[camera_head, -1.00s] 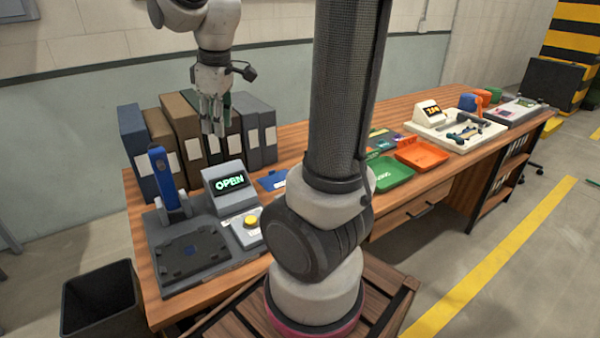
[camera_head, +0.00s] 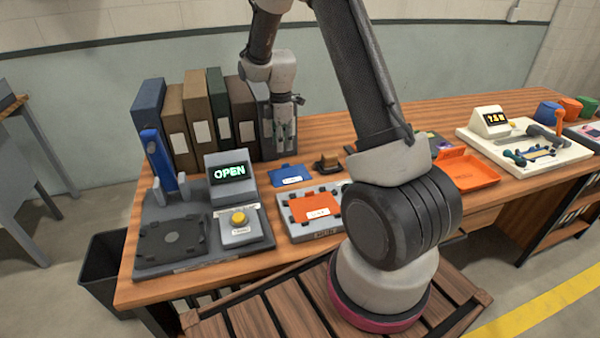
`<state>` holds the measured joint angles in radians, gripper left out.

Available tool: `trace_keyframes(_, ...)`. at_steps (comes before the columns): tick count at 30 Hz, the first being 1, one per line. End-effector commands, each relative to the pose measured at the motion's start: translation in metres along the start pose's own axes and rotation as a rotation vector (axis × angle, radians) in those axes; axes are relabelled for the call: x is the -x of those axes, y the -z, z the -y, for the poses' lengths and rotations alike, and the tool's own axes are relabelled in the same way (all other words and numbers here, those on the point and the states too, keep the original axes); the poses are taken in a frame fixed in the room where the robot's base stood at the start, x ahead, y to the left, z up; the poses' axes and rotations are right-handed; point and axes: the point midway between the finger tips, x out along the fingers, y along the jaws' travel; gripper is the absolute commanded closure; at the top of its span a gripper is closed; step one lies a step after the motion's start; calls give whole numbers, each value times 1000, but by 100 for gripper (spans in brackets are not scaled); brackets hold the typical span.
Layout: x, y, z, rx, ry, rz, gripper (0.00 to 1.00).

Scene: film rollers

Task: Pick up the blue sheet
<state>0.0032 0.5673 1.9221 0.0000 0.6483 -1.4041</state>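The blue sheet (camera_head: 286,171) lies flat on the wooden table, with a white label along its front edge. It is right of the OPEN display and behind the grey tray. My gripper (camera_head: 283,148) points down above and slightly behind the sheet, in front of the end binders. Its fingers look apart with nothing between them. It does not appear to touch the sheet, though the exact height is hard to judge.
An orange sheet (camera_head: 324,206) lies in a grey tray (camera_head: 297,231) in front. Binders (camera_head: 173,127) stand behind. The grey press with a blue lever (camera_head: 160,165) and yellow button (camera_head: 238,217) stands left.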

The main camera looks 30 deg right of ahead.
Motion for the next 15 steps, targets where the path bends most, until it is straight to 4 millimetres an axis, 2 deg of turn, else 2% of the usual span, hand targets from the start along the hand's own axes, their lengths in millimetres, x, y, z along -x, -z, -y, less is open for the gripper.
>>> trace_keyframes(8,-24,0,-1,16,7,1,69)
trace_keyframes(15,-59,3,1,15,8,1,69)
